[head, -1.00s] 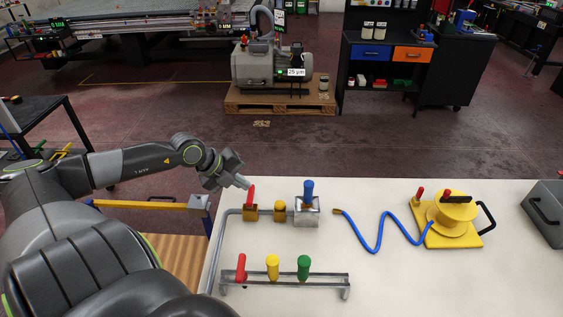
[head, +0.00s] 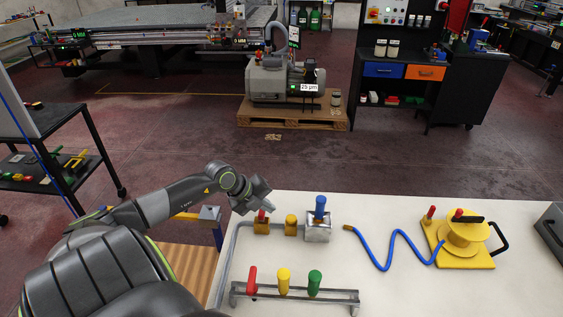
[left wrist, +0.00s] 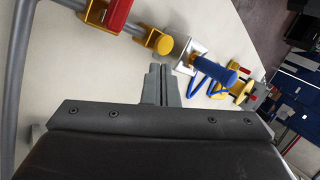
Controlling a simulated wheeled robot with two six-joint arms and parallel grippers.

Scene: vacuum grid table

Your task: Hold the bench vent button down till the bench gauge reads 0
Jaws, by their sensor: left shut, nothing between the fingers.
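On the white bench, a pipe carries a yellow valve body with a red lever (head: 262,214), a yellow round-headed knob (head: 291,224) that may be the vent button, and a silver block (head: 318,233) with a blue handle (head: 320,206). I cannot make out a bench gauge reading. My right gripper is not in view.
A rail with red, yellow and green handles (head: 284,282) stands at the bench front. A blue hose (head: 385,255) runs to a yellow reel unit (head: 463,243) on the right. A pump (head: 279,80) reading 25 µm sits on a pallet beyond the bench.

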